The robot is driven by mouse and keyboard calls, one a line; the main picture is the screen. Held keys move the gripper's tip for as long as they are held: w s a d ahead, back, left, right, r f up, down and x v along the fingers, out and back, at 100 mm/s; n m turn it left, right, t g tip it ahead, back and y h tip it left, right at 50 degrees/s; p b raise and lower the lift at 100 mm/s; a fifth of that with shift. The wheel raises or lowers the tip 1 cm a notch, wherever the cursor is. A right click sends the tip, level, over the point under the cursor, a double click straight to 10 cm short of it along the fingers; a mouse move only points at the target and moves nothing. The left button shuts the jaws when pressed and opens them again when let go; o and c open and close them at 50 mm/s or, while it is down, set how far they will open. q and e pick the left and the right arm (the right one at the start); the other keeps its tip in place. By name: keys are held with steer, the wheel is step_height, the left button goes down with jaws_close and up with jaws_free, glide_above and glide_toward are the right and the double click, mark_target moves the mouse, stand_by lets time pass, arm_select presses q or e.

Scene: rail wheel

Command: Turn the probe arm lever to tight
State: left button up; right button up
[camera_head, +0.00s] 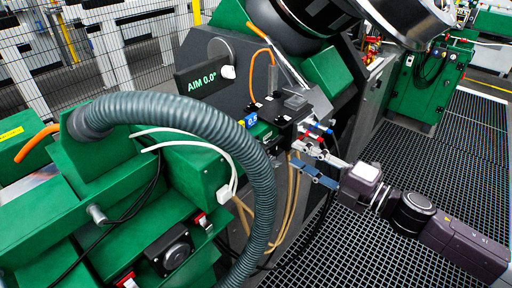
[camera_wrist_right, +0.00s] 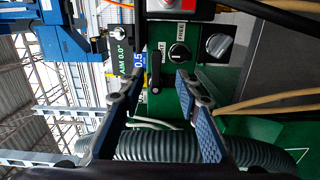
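My right gripper (camera_head: 300,158) reaches in from the right in the head view, its fingers toward the side of the green machine. In the right wrist view, the gripper (camera_wrist_right: 160,80) is open, its two blue-padded fingers apart. A small black lever (camera_wrist_right: 155,70) shows upright between the fingertips, next to the blue 0.5 label (camera_wrist_right: 138,60). I see no contact between lever and fingers. In the head view the lever cannot be made out clearly. My left gripper is not in view.
A thick grey hose (camera_head: 250,140) arches across the green machine (camera_head: 70,215), and also crosses below the fingers in the wrist view. Thin tan hoses (camera_head: 290,205) hang near the gripper. A dark sign (camera_head: 200,80) reads AIM 0.0°. Grated floor (camera_head: 370,250) lies to the right.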

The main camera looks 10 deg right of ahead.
mark_target(276, 145)
steer(key=shift+w+a+r+n+p, duration=0.3)
steer(key=shift+w+a+r+p, duration=0.1)
steer(key=shift+a, duration=0.25)
steer(key=shift+w+a, duration=0.3)
steer(key=p+x, duration=0.2)
steer(key=x, duration=0.2)
steer(key=shift+w+a, duration=0.1)
steer(key=shift+w+a+f, duration=0.15)
steer(key=shift+w+a, duration=0.3)
steer(key=shift+w, duration=0.05)
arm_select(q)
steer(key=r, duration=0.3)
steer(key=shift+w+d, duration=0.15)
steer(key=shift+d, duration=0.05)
arm_select(e)
steer(key=shift+c, duration=0.4)
jaws_close()
